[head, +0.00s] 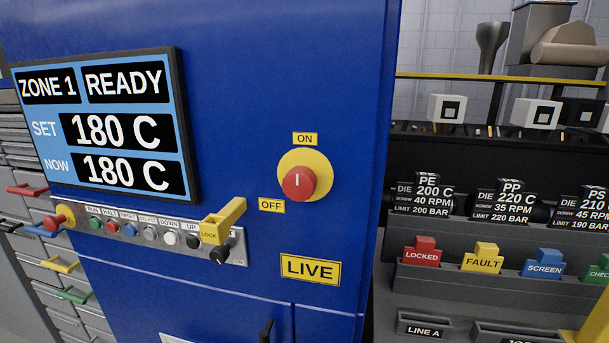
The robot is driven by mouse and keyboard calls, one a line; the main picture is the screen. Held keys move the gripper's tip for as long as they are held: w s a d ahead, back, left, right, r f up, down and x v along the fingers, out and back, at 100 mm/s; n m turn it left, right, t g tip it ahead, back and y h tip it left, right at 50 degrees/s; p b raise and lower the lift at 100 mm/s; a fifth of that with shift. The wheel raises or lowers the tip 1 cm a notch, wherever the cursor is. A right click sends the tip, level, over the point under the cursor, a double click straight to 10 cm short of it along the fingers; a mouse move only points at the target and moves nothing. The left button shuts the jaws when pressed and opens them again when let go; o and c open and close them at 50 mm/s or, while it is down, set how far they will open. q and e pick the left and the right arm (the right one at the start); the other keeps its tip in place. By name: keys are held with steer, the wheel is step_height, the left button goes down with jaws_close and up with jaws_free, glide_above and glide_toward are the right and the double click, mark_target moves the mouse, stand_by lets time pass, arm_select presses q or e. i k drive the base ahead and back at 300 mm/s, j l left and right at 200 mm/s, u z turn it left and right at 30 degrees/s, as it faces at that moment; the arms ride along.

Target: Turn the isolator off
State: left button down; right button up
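The isolator is a red round knob (298,184) on a yellow round plate (318,164), set in the front of a blue cabinet (250,60). The white mark on the knob stands upright, toward the ON label (305,139) above it. The OFF label (271,205) is at the lower left of the plate. A yellow LIVE sign (311,269) is below the knob. Nothing touches the knob. Neither of my grippers shows in the head view.
Left of the isolator, a button panel (150,236) carries a yellow LOCK lever (222,220) that sticks out. A display (105,125) reads READY and 180 C. At right, a dark rack holds LOCKED (422,254), FAULT (482,259) and SCREEN (543,265) tags.

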mark_target(299, 184)
steer(key=k+l, duration=0.15)
steer(key=l, duration=0.2)
steer(key=k+l+u, duration=0.1)
steer(key=l, duration=0.3)
steer(key=k+l, duration=0.15)
steer(key=l, duration=0.2)
steer(key=u, duration=0.05)
